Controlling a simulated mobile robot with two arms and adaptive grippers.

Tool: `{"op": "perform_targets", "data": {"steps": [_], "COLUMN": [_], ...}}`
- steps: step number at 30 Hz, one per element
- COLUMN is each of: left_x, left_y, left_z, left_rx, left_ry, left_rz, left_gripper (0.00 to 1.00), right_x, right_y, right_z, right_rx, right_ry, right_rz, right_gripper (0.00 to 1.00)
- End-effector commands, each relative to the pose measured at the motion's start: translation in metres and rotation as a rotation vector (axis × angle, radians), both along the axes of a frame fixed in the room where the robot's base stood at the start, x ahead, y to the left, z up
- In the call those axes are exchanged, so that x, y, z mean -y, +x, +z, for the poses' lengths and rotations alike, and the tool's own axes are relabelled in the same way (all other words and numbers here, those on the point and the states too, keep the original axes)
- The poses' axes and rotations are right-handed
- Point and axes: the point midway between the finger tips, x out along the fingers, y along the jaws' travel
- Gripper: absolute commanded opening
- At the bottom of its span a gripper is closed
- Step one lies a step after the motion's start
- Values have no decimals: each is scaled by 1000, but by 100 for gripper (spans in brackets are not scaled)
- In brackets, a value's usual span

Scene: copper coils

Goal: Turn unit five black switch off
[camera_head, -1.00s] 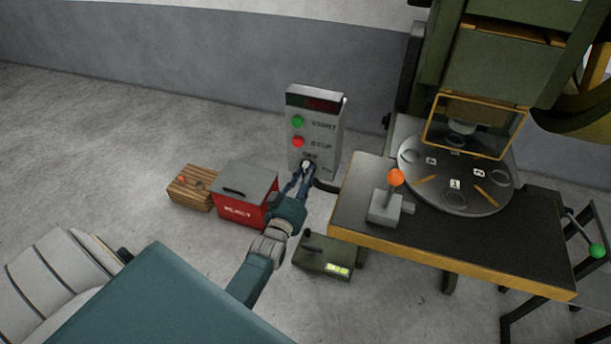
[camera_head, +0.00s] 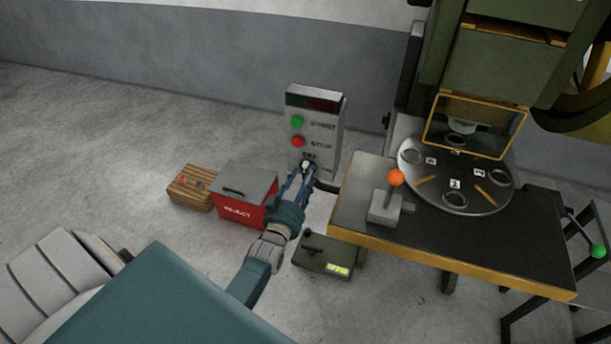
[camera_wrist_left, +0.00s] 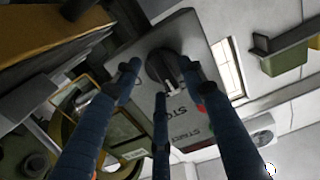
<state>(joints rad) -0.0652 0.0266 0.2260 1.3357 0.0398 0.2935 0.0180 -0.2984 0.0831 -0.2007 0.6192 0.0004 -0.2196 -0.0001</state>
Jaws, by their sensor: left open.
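A grey control box (camera_head: 314,135) stands on the floor left of the press table. It has a green START button (camera_head: 297,121), a red STOP button (camera_head: 298,141) and, below them, a black rotary switch with OFF and ON labels. My left gripper (camera_head: 306,169) is at this switch and mostly covers it in the head view. In the left wrist view the black switch (camera_wrist_left: 163,66) shows between the blue fingertips of the open gripper (camera_wrist_left: 160,78). I cannot tell whether the fingers touch it, or its exact setting. My right gripper is not in view.
A red REJECT bin (camera_head: 243,201) and a wooden crate (camera_head: 190,188) stand left of the box. The press table (camera_head: 470,240) with a round dial plate and an orange-knobbed lever (camera_head: 396,178) is on the right. An olive box (camera_head: 324,262) sits below my arm.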

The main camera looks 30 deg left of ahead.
Motion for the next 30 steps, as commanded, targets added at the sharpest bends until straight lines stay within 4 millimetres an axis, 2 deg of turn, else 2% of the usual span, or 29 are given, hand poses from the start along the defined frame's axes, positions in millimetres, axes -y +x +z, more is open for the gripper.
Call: {"op": "perform_targets", "data": {"steps": [9,15,20,30], "left_x": [16,22,24,25], "left_y": [-66,-95,-104,-104], "left_z": [-2,-1,0,0], "left_rx": [-4,-1,0,0], "left_ry": [-2,-1,-1,-1], "left_rz": [1,1,1,1], "left_gripper": [42,42,42,42], "right_x": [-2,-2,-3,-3], "right_y": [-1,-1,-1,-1], "right_z": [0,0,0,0], "right_rx": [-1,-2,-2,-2], "right_ry": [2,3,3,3], "right_rz": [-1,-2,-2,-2], "right_gripper": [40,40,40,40]}}
